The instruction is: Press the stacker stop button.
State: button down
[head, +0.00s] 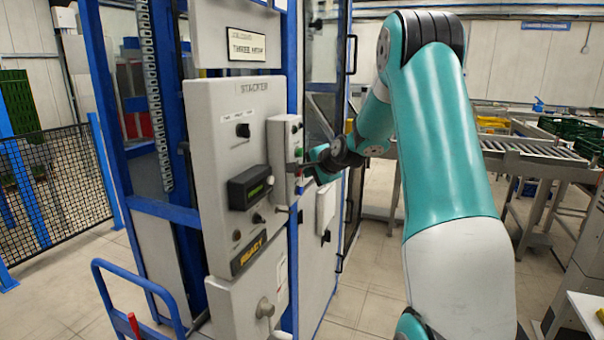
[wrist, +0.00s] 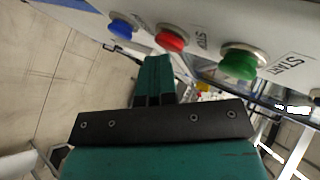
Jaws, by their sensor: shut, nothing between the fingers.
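The stacker control panel (head: 232,125) is a light grey cabinet face marked STACKER. A smaller grey button box (head: 279,165) stands out on its right side. In the wrist view, a red button (wrist: 172,39) with STOP lettering beside it sits between a blue button (wrist: 122,26) and a green button (wrist: 240,63) with START lettering. My gripper (wrist: 157,62) is shut and empty, its teal fingers just below the red button in the picture. I cannot tell whether it touches. In the head view my gripper (head: 303,166) is at the button box and partly covers its front.
A blue hand rail (head: 130,279) stands low in front of the panel. A dark mesh fence (head: 50,185) is at the left. A roller conveyor (head: 535,150) with green crates (head: 570,128) runs behind my arm at the right. The floor between panel and conveyor is open.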

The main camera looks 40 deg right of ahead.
dwell(0.4)
jog(key=shift+s+d, duration=0.3)
jog(key=shift+s, duration=0.4)
jog(key=s, duration=0.1)
jog(key=s+d+b, duration=0.1)
jog(key=s, duration=0.1)
jog(key=s+d, duration=0.1)
jog(key=shift+s, duration=0.35)
dwell(0.6)
